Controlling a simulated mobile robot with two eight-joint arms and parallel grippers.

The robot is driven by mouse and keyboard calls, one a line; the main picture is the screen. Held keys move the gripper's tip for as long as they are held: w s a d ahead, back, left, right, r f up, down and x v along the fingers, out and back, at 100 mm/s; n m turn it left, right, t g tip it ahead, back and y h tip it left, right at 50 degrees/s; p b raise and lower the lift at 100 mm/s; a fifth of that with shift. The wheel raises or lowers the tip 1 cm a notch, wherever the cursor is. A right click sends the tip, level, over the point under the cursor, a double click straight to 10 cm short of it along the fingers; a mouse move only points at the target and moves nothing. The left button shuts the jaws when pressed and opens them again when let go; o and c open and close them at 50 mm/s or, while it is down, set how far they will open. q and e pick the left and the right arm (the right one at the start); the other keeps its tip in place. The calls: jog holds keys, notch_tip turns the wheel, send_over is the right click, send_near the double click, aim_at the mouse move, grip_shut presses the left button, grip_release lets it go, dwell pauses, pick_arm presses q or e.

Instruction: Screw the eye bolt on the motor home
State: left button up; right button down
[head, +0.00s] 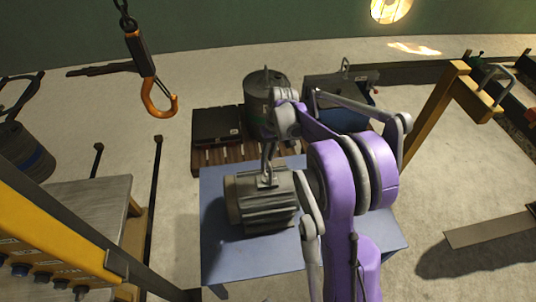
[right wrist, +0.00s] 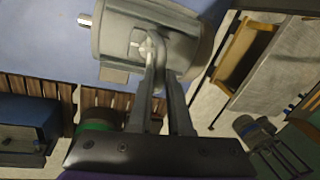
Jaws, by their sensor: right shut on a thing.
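The motor (head: 252,212), grey and finned, lies on its side on a blue table (head: 222,262). My right gripper (head: 267,172) reaches down from above to the top of the motor. In the right wrist view, its two fingers (right wrist: 160,72) come together at the pale eye bolt (right wrist: 147,46) on the motor housing (right wrist: 112,35). The gripper is shut on the eye bolt. The fingers partly cover the bolt, and its thread and seat cannot be made out. My left gripper is not in view.
An orange hook (head: 158,98) hangs on a chain at the upper left. A wooden pallet (head: 205,160) behind the table carries a black box (head: 216,125), a dark drum (head: 262,88) and a grey case (head: 335,92). A yellow beam (head: 45,225) with buttons crosses the lower left.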

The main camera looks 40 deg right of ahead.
jog(key=shift+m+t+b, duration=0.3)
jog(key=shift+m, duration=1.3)
jog(key=c, duration=0.8)
grip_release()
jog(key=shift+c, duration=0.2)
jog(key=v, duration=1.1)
jog(key=shift+p, duration=0.4)
jog(key=shift+a, duration=0.15)
